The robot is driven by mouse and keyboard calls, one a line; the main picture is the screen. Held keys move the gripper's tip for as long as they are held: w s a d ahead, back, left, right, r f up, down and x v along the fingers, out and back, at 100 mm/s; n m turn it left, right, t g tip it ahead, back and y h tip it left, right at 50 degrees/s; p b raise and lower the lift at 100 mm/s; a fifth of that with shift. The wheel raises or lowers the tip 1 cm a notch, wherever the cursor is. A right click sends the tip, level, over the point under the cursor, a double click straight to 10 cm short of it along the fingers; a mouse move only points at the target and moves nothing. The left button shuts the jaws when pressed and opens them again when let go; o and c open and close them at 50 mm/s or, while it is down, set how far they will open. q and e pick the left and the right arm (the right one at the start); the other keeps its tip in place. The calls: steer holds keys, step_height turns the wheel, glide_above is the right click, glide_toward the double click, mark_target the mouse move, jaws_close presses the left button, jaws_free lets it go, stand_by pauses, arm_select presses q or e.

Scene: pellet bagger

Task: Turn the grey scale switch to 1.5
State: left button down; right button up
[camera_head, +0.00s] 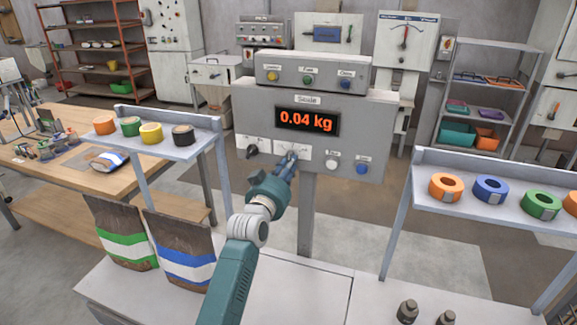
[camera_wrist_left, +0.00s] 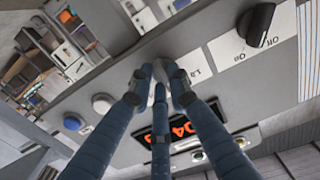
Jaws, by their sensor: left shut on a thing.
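The scale panel (camera_head: 230,110) is a grey box on a post, and its red display (camera_head: 307,121) reads 0.04 kg. My left gripper (camera_head: 290,158) reaches up to the white label plate on the panel's lower front. In the left wrist view its three blue fingers (camera_wrist_left: 158,76) are shut around the grey scale switch, which they mostly hide. The switch's pointing direction cannot be told. Part of the white label (camera_wrist_left: 200,70) shows beside the fingers, its print hard to read. My right gripper is not in view.
A black On/Off knob (camera_head: 252,150) sits just left of the switch. A white button (camera_head: 333,164) and a blue button (camera_head: 362,169) sit to its right. Shelves with tape rolls flank the panel, with pellet bags (camera_head: 184,249) at lower left.

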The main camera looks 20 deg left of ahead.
arm_select(q)
steer(key=c, duration=1.6)
jaws_free()
steer(key=shift+c, duration=0.2)
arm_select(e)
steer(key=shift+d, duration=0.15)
arm_select(q)
steer(key=s, duration=1.2)
steer(key=shift+a, duration=0.2)
